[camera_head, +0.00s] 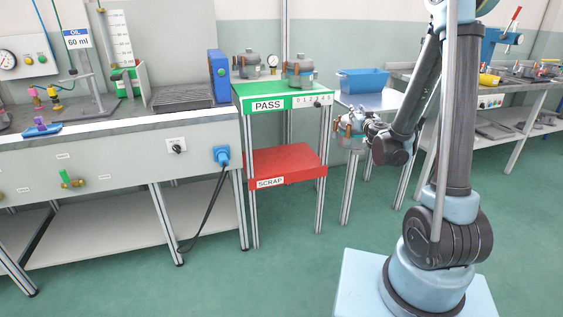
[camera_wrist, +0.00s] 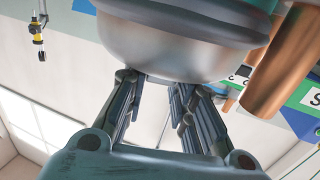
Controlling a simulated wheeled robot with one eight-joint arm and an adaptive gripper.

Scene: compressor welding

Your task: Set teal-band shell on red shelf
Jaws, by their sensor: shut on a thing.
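My gripper (camera_head: 364,129) is shut on a grey metal shell (camera_head: 350,135) with copper tubes. It holds the shell in the air, right of the shelf stand and in front of the small side table. The wrist view shows the shell's rounded underside (camera_wrist: 170,45) above my fingers (camera_wrist: 172,88), with copper tubes at the right. The red shelf (camera_head: 300,166), labelled SCRAP, is the lower level of the stand, left of and below the held shell. Its visible top is bare.
A blue bin (camera_head: 363,81) stands on the side table. A workbench (camera_head: 120,137) with a blue plug and hanging cable adjoins the stand's left.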

